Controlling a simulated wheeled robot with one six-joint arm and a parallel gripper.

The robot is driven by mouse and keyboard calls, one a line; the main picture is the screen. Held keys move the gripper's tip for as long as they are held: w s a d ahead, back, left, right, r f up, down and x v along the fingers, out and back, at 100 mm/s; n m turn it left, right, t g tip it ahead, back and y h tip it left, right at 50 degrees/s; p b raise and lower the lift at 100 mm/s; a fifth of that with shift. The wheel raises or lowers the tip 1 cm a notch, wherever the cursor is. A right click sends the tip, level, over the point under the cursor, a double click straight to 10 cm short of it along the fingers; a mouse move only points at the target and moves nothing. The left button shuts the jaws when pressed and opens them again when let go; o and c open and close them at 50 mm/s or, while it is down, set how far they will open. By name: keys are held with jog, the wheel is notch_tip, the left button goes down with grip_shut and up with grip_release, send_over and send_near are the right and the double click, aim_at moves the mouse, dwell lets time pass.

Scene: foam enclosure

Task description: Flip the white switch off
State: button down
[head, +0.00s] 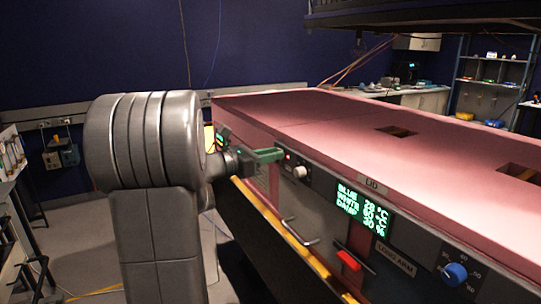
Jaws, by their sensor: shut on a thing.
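My gripper (268,155) is at the left end of the dark control panel (322,215) on the enclosure's front. Its green fingers reach to the panel beside a small red light (288,156). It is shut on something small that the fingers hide. A round white knob (300,171) is on the panel just right of and below the fingertips. I cannot make out a separate white switch; the fingers may cover it. The green display (362,210) reads BLUE 28 °C, WHITE 60 °C and DAMP 30 %.
The pink foam enclosure (350,125) has square openings in its top. A red switch (348,260) and a blue knob (454,274) are farther right on the panel. A metal handle (298,233) and a yellow rail (285,240) run below. Open floor (85,235) lies at left.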

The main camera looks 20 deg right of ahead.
jog(key=h+b, duration=0.1)
jog(key=b, duration=0.2)
jog(key=f+h+b, duration=0.1)
jog(key=h+b, duration=0.1)
jog(key=b, duration=0.1)
jog(key=shift+f, duration=0.1)
jog(key=shift+a, duration=0.1)
jog(key=c, duration=1.2)
grip_release()
jog(key=shift+c, duration=0.2)
